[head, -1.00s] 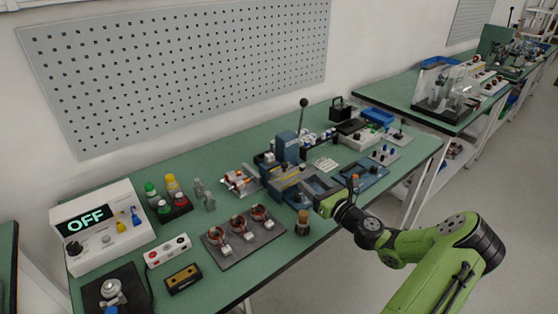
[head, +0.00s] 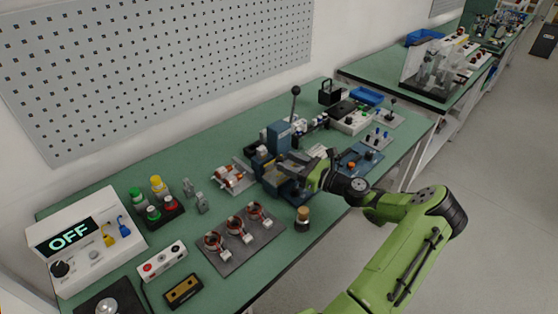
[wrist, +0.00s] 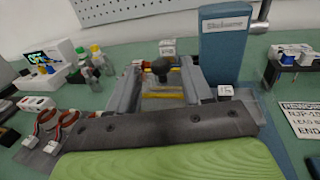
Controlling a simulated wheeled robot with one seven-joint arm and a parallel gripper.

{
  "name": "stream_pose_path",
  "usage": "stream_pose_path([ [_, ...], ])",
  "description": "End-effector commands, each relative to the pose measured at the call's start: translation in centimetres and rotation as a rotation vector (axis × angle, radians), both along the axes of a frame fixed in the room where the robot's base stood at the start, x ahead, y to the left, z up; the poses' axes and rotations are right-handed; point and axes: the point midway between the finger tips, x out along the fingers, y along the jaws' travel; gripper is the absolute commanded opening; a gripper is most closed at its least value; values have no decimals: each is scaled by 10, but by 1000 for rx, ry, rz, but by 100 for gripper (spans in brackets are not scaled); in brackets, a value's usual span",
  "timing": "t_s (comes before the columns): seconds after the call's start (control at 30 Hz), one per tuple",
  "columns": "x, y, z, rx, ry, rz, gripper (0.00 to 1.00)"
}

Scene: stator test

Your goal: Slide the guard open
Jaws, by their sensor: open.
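My gripper (head: 292,160) reaches over the blue bench machine (head: 279,135) in the middle of the green table. In the wrist view its two grey fingers (wrist: 160,70) point away from the camera and stand apart. A dark rounded knob (wrist: 163,66) shows between them near the tips; I cannot tell whether they touch it. Yellow strips (wrist: 163,95) lie below the knob on the machine's bed. The machine's blue upright (wrist: 226,45) stands just behind and to the right. I cannot clearly make out the guard's panel, which may be partly hidden by my gripper.
A tall black-knobbed lever (head: 295,92) rises behind the machine. A tray of copper coils (head: 238,240), a small wooden-topped pot (head: 302,219) and a white OFF box (head: 88,240) are to the left and front. A blue plate (head: 362,157) lies to the right.

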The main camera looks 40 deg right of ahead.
Motion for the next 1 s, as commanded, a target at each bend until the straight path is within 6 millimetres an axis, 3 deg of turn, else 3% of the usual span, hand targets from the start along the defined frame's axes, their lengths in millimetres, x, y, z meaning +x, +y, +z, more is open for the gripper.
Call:
stream_pose_path([
  [0.1,24,7,-1,0,0,2,50],
  [0.2,35,9,-1,0,0,1,50],
  [0.5,39,10,0,1,0,-2,50],
  [0.83,39,10,0,1,-1,-1,1],
  [1.0,39,10,1,1,-2,-1,0],
])
